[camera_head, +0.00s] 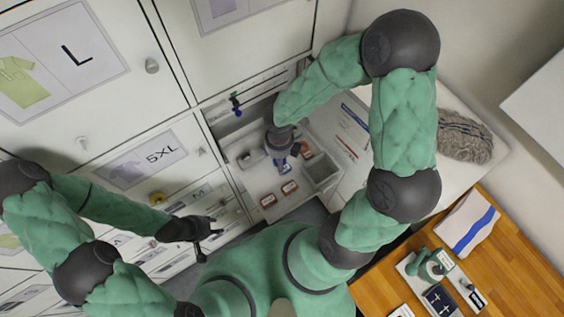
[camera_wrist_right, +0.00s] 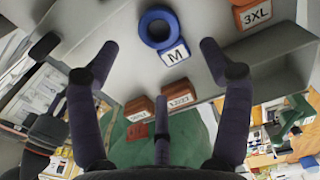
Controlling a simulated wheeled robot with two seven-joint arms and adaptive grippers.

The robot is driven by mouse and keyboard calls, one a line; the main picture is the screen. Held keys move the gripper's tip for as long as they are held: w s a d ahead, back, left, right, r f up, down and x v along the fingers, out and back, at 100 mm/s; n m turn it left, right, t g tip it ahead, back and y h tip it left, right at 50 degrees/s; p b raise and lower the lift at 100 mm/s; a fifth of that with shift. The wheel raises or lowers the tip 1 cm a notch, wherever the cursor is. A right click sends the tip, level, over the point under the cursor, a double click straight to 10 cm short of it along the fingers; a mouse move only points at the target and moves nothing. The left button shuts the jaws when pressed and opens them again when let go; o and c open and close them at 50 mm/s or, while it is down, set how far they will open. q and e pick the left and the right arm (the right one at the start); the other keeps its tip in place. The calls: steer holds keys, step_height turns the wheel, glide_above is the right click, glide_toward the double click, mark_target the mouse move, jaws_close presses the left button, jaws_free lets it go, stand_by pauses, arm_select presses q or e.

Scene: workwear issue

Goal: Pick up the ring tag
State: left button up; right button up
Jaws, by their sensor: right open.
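The ring tag, a blue ring (camera_wrist_right: 147,36) with a white label marked M, lies on the grey floor of the open drawer, in the upper middle of the right wrist view. My right gripper (camera_wrist_right: 157,48) is open, one finger to each side of the ring tag and apart from it. In the head view my right gripper (camera_head: 281,160) points down into the drawer (camera_head: 247,178) and largely hides that spot. My left gripper (camera_head: 208,235) is empty with spread fingers, in front of the cabinet at lower left.
Orange labelled blocks lie in the drawer, one marked 3XL (camera_wrist_right: 253,13) beside the ring tag. A grey bin (camera_head: 321,172) stands at the drawer's right. Closed cabinet doors (camera_head: 85,110) fill the left. A wooden table (camera_head: 510,265) at lower right holds a folded cloth (camera_head: 468,226).

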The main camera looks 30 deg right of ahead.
steer(key=f, duration=0.3)
steer(key=shift+s+f+b, duration=0.25)
steer(key=shift+f+b, duration=0.05)
steer(key=shift+b, duration=0.05)
steer(key=shift+w+d+f, duration=0.1)
steer(key=shift+w+f, duration=0.1)
steer(key=shift+f, duration=0.2)
steer(key=shift+s, duration=0.1)
steer(key=shift+r, duration=0.1)
steer(key=c, duration=0.9)
